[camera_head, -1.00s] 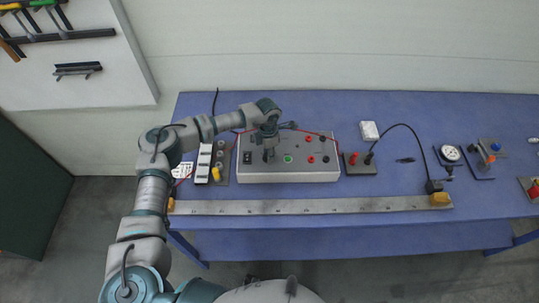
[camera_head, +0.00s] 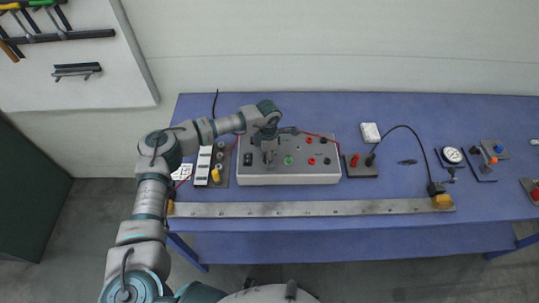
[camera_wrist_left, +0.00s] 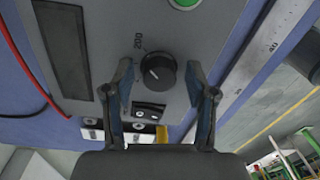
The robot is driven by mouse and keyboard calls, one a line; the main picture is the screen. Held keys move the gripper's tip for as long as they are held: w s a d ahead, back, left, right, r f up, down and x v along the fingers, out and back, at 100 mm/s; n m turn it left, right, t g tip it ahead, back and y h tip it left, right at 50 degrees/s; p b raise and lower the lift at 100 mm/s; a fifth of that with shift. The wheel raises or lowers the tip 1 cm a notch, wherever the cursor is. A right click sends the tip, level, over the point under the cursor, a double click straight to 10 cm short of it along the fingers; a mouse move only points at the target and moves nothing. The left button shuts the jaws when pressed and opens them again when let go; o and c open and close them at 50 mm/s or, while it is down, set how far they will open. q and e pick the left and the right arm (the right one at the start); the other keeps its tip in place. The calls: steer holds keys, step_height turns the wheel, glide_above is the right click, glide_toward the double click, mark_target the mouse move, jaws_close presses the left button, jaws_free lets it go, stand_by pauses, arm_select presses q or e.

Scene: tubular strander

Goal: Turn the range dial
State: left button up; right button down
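The range dial (camera_wrist_left: 158,72) is a round black knob with a white pointer line, on the grey face of the control box (camera_head: 310,176). In the head view my left gripper (camera_head: 268,156) is over the left part of the box and hides the dial. My right gripper is not in view.
A green button (camera_wrist_left: 184,3) is close to the dial. A black rocker switch (camera_wrist_left: 150,110) is on its other side. A long metal ruler (camera_head: 310,208) lies along the table's front. Red leads run near the box.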

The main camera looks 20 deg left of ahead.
arm_select(q)
steer(key=shift+w+a+r, duration=0.1)
steer(key=shift+r, duration=0.1)
steer(key=shift+r, duration=0.25)
step_height(320, 180, up, 11)
steer(key=shift+w, duration=0.3)
steer(key=shift+a, duration=0.1)
